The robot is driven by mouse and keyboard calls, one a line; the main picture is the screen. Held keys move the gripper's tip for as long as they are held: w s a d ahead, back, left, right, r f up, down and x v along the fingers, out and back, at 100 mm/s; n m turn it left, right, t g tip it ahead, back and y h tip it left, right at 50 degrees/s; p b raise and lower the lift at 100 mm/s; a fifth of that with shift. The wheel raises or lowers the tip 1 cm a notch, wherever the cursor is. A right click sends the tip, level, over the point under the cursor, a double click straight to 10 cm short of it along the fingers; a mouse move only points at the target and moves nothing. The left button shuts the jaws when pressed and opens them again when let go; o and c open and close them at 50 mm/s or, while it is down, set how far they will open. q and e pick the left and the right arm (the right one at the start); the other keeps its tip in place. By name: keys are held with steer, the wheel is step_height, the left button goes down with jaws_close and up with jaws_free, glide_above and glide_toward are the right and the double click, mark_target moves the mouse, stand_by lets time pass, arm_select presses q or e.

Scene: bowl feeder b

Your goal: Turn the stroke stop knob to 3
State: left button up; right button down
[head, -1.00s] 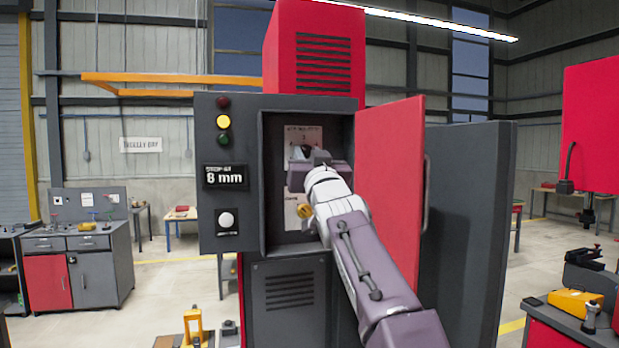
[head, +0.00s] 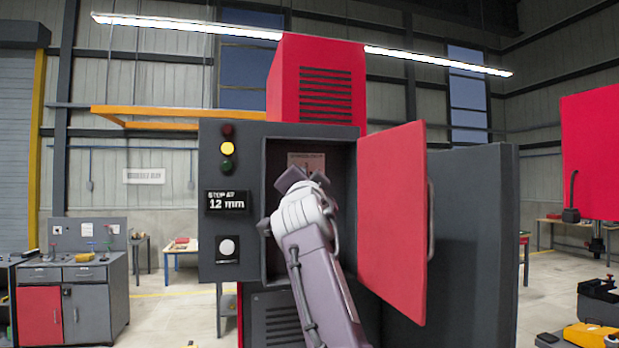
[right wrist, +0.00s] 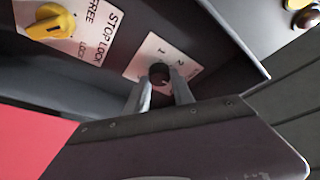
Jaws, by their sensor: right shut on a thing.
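The stroke stop knob (right wrist: 159,73) is a small black knob on a pale plate (right wrist: 150,56) inside the open cabinet. The digits 1 and 2 show beside it in the right wrist view; its pointer is too small to read. My right gripper (right wrist: 163,86) is shut on the knob, one finger on each side. In the head view my right gripper hides the knob, and the plate's top (head: 306,160) shows above it. The display (head: 228,202) reads STOP AT 12 mm. My left gripper is not in view.
A yellow knob (right wrist: 52,23) sits on a plate marked FREE and STOP LOCK, close to my gripper. The red cabinet door (head: 392,215) stands open at the right of the opening. Indicator lamps, the amber one (head: 227,148) lit, are on the left panel.

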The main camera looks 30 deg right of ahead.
steer(key=shift+w+f+m, duration=0.1)
steer(key=shift+f+m, duration=0.05)
steer(key=shift+m, duration=0.25)
steer(key=c, duration=1.1)
jaws_free()
steer(key=shift+w, duration=0.15)
steer(key=b+v, duration=0.5)
steer(key=v, duration=0.4)
steer(key=shift+a, duration=0.15)
